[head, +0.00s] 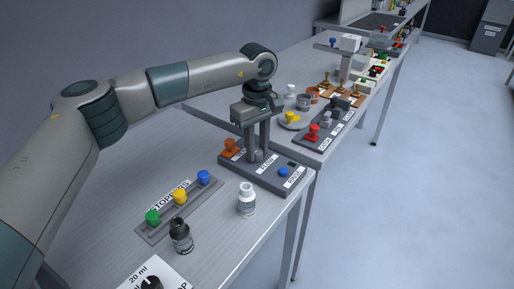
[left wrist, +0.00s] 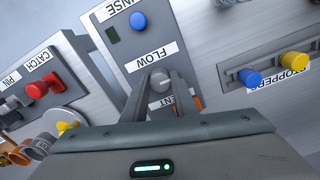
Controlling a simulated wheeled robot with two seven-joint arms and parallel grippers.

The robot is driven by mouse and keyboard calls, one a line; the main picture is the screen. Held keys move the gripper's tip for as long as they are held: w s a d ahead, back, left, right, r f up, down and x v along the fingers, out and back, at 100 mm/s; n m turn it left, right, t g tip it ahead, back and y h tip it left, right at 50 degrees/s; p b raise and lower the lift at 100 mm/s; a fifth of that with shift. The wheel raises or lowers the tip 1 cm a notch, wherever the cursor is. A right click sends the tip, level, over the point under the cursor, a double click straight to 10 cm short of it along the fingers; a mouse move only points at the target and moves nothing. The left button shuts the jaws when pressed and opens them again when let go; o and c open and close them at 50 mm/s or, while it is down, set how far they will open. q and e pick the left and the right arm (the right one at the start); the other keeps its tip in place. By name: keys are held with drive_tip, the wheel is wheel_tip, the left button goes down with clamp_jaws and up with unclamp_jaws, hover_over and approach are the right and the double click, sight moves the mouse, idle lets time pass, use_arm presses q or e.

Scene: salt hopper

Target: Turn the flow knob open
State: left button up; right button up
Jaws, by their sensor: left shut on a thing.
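The grey flow knob (left wrist: 160,82) sits beside the FLOW label (left wrist: 151,56) on a grey panel (left wrist: 189,50) in the left wrist view. A pale line shows on its top. In the head view the knob (head: 258,155) is partly hidden by the fingers. My left gripper (head: 257,156) points down over the panel (head: 271,179), with its fingers on both sides of the knob and shut on it. It also shows in the left wrist view (left wrist: 161,84). My right gripper is in neither view.
An orange knob (head: 230,147) and a blue button (head: 283,172) flank the flow knob. A white bottle (head: 247,200), a dark bottle (head: 181,236) and a stopper rack (head: 160,231) stand nearer. A red-knobbed catch panel (head: 325,141) lies beyond.

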sight(257, 151)
use_arm(q)
drive_tip(key=o, duration=1)
drive_tip(key=shift+o, duration=0.2)
drive_tip(key=shift+r, duration=0.15)
drive_tip(key=shift+r, duration=0.55)
wheel_tip(257, 151, up, 16)
drive_tip(key=b, duration=0.1)
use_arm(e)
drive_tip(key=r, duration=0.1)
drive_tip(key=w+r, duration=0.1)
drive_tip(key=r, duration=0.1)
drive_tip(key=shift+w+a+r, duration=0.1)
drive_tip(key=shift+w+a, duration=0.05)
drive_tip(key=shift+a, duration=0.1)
